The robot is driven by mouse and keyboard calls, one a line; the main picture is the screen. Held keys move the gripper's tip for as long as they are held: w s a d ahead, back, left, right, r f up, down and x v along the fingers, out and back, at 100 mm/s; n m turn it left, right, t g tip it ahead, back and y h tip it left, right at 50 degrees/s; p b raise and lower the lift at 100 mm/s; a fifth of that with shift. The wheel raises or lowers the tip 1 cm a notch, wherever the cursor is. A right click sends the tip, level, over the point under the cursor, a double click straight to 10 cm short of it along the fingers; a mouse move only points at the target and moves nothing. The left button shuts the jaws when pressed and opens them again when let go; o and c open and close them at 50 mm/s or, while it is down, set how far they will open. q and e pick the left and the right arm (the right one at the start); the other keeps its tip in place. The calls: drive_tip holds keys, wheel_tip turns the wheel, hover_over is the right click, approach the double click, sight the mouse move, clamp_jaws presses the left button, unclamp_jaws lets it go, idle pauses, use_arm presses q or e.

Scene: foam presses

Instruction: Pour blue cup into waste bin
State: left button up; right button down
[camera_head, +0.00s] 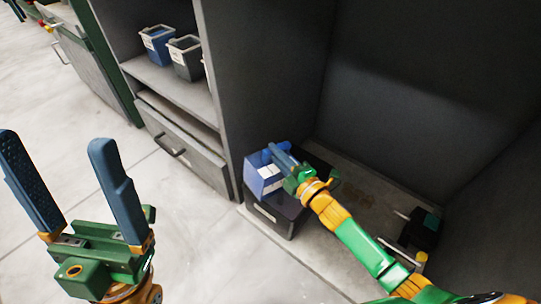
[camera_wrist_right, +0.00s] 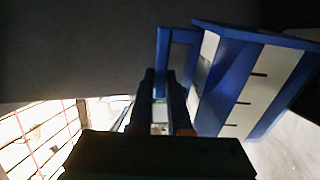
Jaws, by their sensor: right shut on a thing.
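The blue cup (camera_head: 259,184), a square blue container with a white label, is held by my right gripper (camera_head: 279,155) above the dark waste bin (camera_head: 283,226). The cup looks tilted, and its inside cannot be seen clearly. In the right wrist view, the cup (camera_wrist_right: 225,85) is right of the fingers, which are shut on its blue handle (camera_wrist_right: 162,60). The dark bin stands on the cabinet floor, its opening partly hidden by the cup and gripper. My left gripper (camera_head: 55,142) is open and empty, over the floor at the left.
Another blue container (camera_head: 155,47) and a grey one (camera_head: 186,62) stand on the shelf at upper left. A drawer with a handle (camera_head: 168,147) is below. Grey cabinet walls enclose the bin area. A small dark object (camera_head: 421,231) lies at right. The left floor is clear.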

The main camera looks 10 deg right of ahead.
sight(287, 147)
drive_tip(key=shift+w+d+r+m, duration=0.2)
drive_tip(key=shift+d+m, duration=0.2)
drive_tip(key=shift+d, duration=0.05)
drive_tip(key=shift+w+d+r+m+p, duration=0.15)
drive_tip(key=shift+w+d+m, duration=0.15)
drive_tip(key=shift+d+m, duration=0.3)
drive_tip(key=shift+w+d+m+p, duration=0.15)
drive_tip(key=shift+w+d+m, duration=0.2)
drive_tip(key=shift+d, duration=0.3)
drive_tip(key=shift+s, duration=0.1)
